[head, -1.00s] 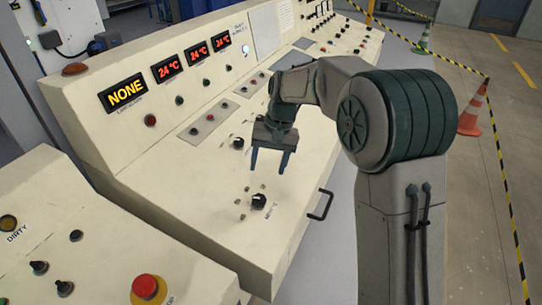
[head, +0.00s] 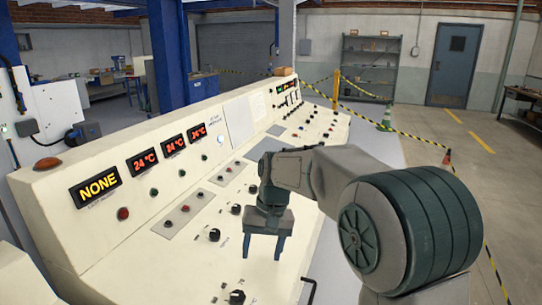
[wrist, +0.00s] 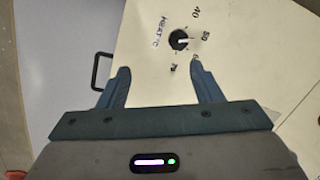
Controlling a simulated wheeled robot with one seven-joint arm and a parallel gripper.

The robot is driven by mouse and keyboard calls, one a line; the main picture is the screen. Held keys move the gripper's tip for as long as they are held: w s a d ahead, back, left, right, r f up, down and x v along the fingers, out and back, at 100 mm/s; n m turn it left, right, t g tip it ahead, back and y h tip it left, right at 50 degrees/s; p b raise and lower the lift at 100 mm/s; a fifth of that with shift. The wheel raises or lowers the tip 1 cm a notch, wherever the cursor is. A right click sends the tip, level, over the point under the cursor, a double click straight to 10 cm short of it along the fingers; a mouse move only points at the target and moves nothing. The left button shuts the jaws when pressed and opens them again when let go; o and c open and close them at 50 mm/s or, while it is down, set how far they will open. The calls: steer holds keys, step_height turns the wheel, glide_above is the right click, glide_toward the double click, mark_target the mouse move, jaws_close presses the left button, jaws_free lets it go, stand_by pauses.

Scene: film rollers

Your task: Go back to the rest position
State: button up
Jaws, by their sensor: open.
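My gripper (head: 263,256) hangs fingers-down over the sloped cream control panel in the head view. Its two blue fingers are apart with nothing between them. In the wrist view my gripper (wrist: 160,67) shows the same open, empty jaws. Beyond the fingertips there is a black heat knob (wrist: 179,39) with printed numbers around it, apart from the fingers. In the head view a black knob (head: 236,297) shows near the bottom edge, below and left of the fingers. My arm is bent, with its elbow to the right.
The control console (head: 130,215) fills the left, with a "NONE" display (head: 97,186) and red temperature displays. A black handle (head: 308,290) sits on its front edge. Shelves (head: 371,65) and a blue door (head: 454,64) are far back.

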steer(key=s+d+m+t+h, duration=0.1)
steer(key=s+d+t, duration=0.3)
steer(key=s+d, duration=1.4)
steer(key=shift+s+f+h, duration=0.35)
steer(key=shift+s+h, duration=0.15)
steer(key=shift+s, duration=1.15)
steer(key=shift+a, duration=0.1)
